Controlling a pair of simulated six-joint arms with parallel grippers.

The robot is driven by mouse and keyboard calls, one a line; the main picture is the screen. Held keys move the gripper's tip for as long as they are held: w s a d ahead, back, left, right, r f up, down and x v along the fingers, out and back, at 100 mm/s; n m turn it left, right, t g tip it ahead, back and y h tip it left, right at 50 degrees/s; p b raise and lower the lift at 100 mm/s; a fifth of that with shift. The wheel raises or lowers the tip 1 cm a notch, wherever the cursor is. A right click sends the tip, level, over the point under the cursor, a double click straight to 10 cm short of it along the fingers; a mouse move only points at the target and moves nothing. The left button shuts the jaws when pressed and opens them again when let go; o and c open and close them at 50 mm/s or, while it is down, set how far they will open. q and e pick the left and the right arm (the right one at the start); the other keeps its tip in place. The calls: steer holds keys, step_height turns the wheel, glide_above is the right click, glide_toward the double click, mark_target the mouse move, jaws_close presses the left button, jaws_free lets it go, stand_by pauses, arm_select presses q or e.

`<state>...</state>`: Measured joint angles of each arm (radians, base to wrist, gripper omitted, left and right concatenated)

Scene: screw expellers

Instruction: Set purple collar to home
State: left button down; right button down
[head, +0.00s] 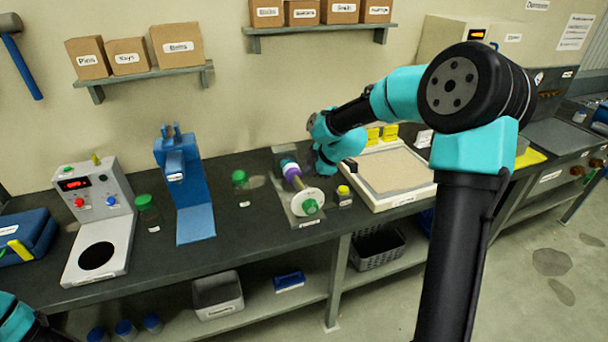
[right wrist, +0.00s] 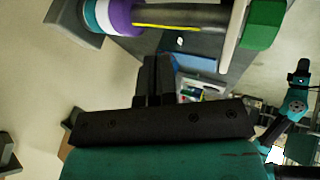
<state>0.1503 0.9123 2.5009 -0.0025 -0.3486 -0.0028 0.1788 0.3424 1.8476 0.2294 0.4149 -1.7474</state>
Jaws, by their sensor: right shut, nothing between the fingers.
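The screw expeller (head: 297,187) lies on a grey base plate on the bench, with a white disc (head: 307,201) and green end (head: 310,207) at the front. Its purple collar (head: 291,169) sits toward the back of the barrel. In the right wrist view the purple collar (right wrist: 119,17) is at the top, beside a teal band (right wrist: 102,17), with a yellow line (right wrist: 165,27) along the barrel. My right gripper (head: 352,163) is to the right of the expeller; its fingers (right wrist: 158,62) are shut, empty and apart from the collar. My left gripper is out of view.
A small yellow-lidded jar (head: 343,195) stands right of the expeller, before a white-rimmed tray (head: 396,206). A green-lidded jar (head: 240,182) and a blue press (head: 182,180) stand to the left. A wall shelf with boxes (head: 178,44) is above.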

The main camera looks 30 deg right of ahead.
steer(key=v, duration=0.5)
steer(key=shift+f, duration=0.1)
stand_by(0.3)
